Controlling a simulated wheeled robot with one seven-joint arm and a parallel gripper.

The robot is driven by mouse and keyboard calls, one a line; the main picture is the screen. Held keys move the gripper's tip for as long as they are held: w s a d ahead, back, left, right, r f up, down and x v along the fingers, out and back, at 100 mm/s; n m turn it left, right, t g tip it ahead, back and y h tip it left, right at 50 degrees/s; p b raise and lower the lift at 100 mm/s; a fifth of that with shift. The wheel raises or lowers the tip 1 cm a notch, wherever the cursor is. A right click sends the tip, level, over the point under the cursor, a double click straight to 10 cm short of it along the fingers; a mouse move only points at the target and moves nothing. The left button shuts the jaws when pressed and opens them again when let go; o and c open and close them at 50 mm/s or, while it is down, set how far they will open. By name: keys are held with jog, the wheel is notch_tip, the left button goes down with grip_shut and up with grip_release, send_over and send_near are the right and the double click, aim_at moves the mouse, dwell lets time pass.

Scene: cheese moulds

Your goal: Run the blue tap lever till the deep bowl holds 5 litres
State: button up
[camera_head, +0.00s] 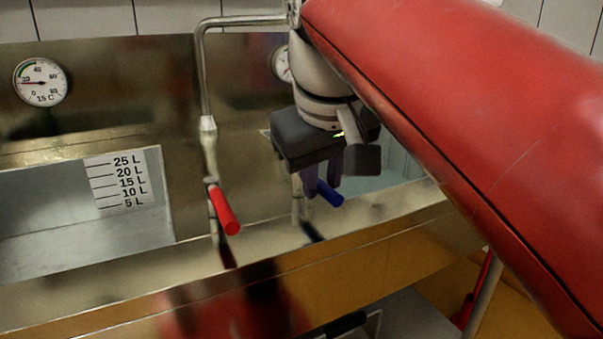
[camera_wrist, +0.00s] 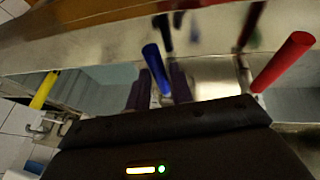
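The blue tap lever (camera_head: 329,193) points towards the front of the sink in the head view. It also shows in the wrist view (camera_wrist: 154,66), lying between my two purple fingers. My gripper (camera_head: 323,182) is around the lever, with its fingers apart; it also shows in the wrist view (camera_wrist: 163,84). I cannot tell whether either finger touches the lever. A bowl at the left (camera_head: 60,211) has a scale (camera_head: 122,182) marked from 5 to 25 L. Another bowl (camera_head: 372,184) is partly hidden behind my gripper. I cannot tell which is the deep one, nor see a clear water level or stream.
A red tap lever (camera_head: 224,209) stands left of the blue one, below a bent metal pipe (camera_head: 206,75). A dial thermometer (camera_head: 41,81) is on the back panel; another is partly hidden. A yellow lever (camera_wrist: 44,90) shows in the wrist view. The metal front ledge (camera_head: 130,277) is clear.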

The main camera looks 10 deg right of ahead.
jog(key=shift+o, duration=1.4)
jog(key=shift+r, duration=0.1)
jog(key=p+v, duration=0.1)
jog(key=v, duration=0.6)
jog(key=shift+s+r+p, duration=0.15)
jog(key=shift+r+p, duration=0.15)
jog(key=shift+p, duration=0.05)
jog(key=shift+f, duration=0.1)
dwell(0.5)
